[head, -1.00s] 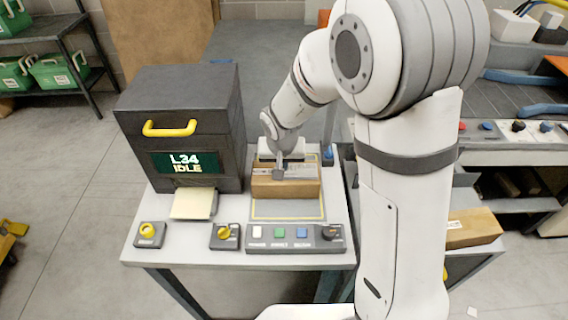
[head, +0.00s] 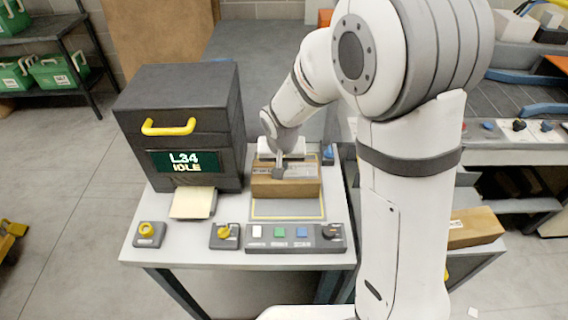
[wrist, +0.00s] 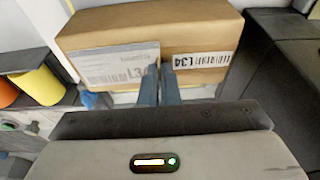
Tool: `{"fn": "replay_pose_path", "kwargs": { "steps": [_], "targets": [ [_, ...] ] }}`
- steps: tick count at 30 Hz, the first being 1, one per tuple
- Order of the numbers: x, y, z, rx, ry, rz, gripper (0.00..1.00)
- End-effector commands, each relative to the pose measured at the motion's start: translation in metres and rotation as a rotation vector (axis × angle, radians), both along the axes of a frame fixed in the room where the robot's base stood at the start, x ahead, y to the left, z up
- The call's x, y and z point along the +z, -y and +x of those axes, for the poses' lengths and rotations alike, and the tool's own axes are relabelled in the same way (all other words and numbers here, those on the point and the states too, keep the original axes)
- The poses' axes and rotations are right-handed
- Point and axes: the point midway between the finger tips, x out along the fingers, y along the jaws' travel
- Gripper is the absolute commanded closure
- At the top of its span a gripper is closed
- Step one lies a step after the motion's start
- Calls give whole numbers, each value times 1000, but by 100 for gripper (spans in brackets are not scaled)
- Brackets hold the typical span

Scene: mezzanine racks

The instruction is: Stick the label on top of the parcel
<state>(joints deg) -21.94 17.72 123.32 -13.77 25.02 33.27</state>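The brown cardboard parcel (head: 300,190) stands on the bench inside a yellow-outlined area. In the wrist view the parcel (wrist: 200,25) carries a large pale label (wrist: 115,62) with a barcode and print on the left. It appears to lie flat on the top. A smaller barcode strip marked L34 (wrist: 200,61) is to its right. My gripper (head: 279,175) is over the parcel's top. In the wrist view my gripper's fingers (wrist: 159,80) are close together with a narrow gap, beside the large label's right edge. Nothing is clearly held between them.
A dark printer (head: 185,120) reading L34 IDLE stands left of the parcel, with a pale tray (head: 193,203) in front. A button panel (head: 295,238) and two yellow-knobbed boxes line the bench's front. Another parcel (head: 475,228) lies to the right.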

Motion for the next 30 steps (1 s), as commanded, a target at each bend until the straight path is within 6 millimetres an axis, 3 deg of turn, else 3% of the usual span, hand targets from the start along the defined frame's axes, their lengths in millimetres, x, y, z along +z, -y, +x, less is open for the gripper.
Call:
{"fn": "replay_pose_path", "kwargs": {
  "steps": [10, 19, 25, 30],
  "targets": [
    [-2, 1, -1, -1, -5, -2, 100],
    [-2, 1, -1, -1, -4, -2, 74],
    [-2, 1, -1, -1, -4, -2, 72],
    [-2, 1, -1, -1, -4, -2, 59]
  ]
}}
